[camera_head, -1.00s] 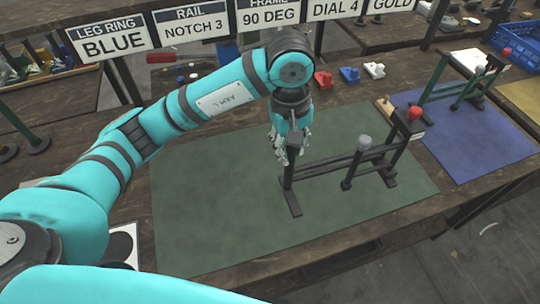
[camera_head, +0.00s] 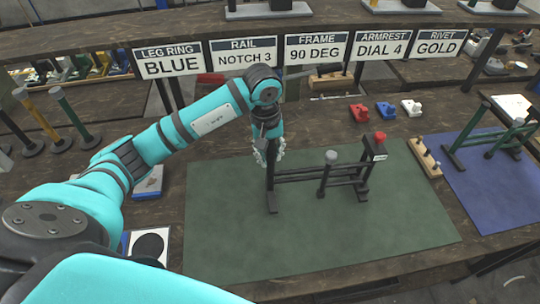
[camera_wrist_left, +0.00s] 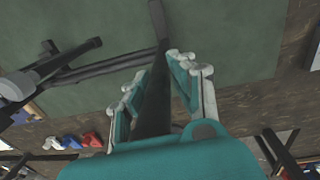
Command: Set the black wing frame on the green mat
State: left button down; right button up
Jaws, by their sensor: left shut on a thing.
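The black wing frame (camera_head: 310,176) stands upright over the green mat (camera_head: 330,240), with its feet on or just above it; I cannot tell which. It has a grey knob on a short post and a red knob (camera_head: 380,136) at its right end. My left gripper (camera_head: 268,157) is shut on the upper part of the frame's left post. In the left wrist view the white fingers (camera_wrist_left: 155,85) close around the dark post (camera_wrist_left: 153,100), with the green mat (camera_wrist_left: 230,40) beyond. My right gripper is not in view.
A wooden block with pegs (camera_head: 424,158) lies at the mat's right edge. A green frame (camera_head: 490,140) stands on a blue mat (camera_head: 495,190) further right. Red, blue and white small parts (camera_head: 386,110) lie behind the mat. Sign plates (camera_head: 316,49) hang at the back.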

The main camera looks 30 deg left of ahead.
pick_arm(q)
notch_tip(320, 180, down, 2)
jog(key=shift+f+p, duration=0.1)
jog(key=shift+p, duration=0.25)
jog(key=c, duration=1.1)
grip_release()
jog(key=shift+s+f, duration=0.1)
